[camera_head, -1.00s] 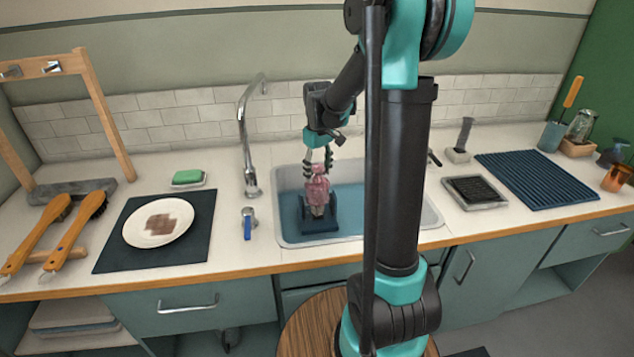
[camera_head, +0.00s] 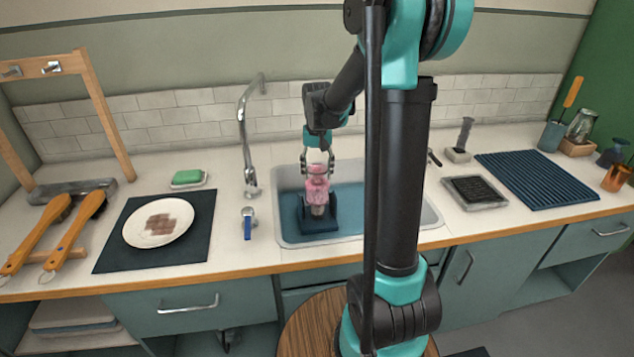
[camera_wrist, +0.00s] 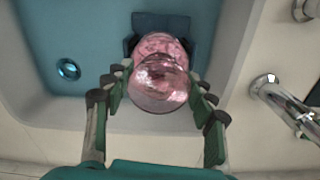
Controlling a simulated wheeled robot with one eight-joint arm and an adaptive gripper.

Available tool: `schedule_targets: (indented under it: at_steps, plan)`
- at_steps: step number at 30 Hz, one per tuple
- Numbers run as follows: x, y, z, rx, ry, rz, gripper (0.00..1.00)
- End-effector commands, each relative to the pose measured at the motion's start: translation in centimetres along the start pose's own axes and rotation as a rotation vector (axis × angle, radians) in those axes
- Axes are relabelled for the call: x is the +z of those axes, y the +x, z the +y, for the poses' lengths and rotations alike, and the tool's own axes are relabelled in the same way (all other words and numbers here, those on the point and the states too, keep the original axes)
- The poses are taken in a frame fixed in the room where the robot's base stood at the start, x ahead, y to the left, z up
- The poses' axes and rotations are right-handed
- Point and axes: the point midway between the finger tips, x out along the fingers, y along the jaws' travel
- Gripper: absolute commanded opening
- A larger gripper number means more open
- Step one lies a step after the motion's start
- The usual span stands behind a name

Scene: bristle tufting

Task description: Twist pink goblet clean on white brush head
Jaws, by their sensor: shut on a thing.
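The pink goblet (camera_head: 316,187) is upside down over the brush head in the sink, and it shows from above in the wrist view (camera_wrist: 160,82). My gripper (camera_head: 317,168) is above it with its fingers closed on either side of the goblet's upper end; the wrist view shows the fingers (camera_wrist: 158,95) flanking the clear pink glass. Below the goblet a pale brush part (camera_head: 317,210) shows at the dark blue holder (camera_head: 334,224) on the sink floor. The goblet hides most of the brush head, so I cannot tell how deep it sits inside.
The sink (camera_head: 377,222) surrounds the holder. A tap (camera_head: 247,140) stands at its left, near a blue-handled valve (camera_head: 247,222). A stained plate (camera_head: 158,222) lies on a dark mat farther left. A ribbed blue mat (camera_head: 537,178) is on the right.

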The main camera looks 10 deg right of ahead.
Motion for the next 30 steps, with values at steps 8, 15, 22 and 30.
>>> schedule_targets:
  at_steps: [8,15,22,30]
  plan:
    - [0.0,0.0,0.0,0.000,0.045,0.000,0.13]
    - [0.0,-0.5,0.0,0.000,0.043,0.000,0.13]
    - [0.0,-2.5,0.0,0.000,0.042,0.000,0.13]
    - [0.0,-5.0,0.0,0.000,0.042,0.000,0.13]
